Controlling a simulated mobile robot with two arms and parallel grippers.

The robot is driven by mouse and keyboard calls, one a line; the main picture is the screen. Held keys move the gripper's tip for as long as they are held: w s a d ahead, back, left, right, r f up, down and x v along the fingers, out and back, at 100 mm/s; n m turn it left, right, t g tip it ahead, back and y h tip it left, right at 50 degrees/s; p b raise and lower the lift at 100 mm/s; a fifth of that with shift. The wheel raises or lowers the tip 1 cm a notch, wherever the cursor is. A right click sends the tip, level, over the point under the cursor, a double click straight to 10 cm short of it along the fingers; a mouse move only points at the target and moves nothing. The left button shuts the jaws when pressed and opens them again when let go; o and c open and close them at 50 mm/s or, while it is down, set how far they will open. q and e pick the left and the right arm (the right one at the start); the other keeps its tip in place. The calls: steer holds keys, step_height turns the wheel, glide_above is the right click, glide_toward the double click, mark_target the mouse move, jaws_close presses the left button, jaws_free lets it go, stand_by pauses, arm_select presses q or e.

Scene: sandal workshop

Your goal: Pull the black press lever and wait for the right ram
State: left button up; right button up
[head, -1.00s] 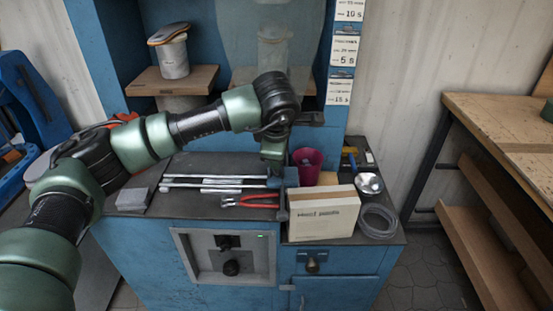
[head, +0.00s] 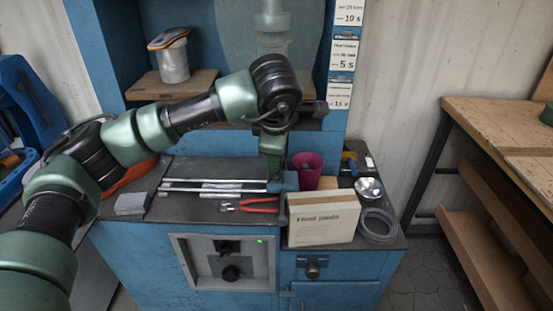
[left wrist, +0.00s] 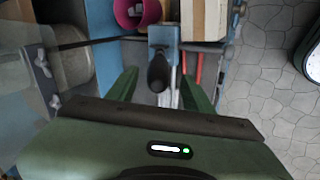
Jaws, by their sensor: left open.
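The black press lever shows in the left wrist view as a dark rounded knob (left wrist: 158,72) on a blue-grey mount. My left gripper (left wrist: 158,98) is open, with one green finger on each side of the knob; I cannot tell whether either touches it. In the head view my left gripper (head: 272,158) points down beside the blue-grey mount (head: 289,181) and hides the knob. The right ram (head: 271,25) stands behind a translucent guard (head: 235,35) at the top, its lower part blocked by my arm. My right gripper is not in view.
Close to the gripper are silver rods (head: 215,189), red pliers (head: 258,205), a magenta cup (head: 307,170) and a cardboard box (head: 323,222). A sandal on a last (head: 173,58) stands on the left platform. The panel's green light (head: 260,241) is lit.

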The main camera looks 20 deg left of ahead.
arm_select(q)
steer(key=shift+v, duration=1.6)
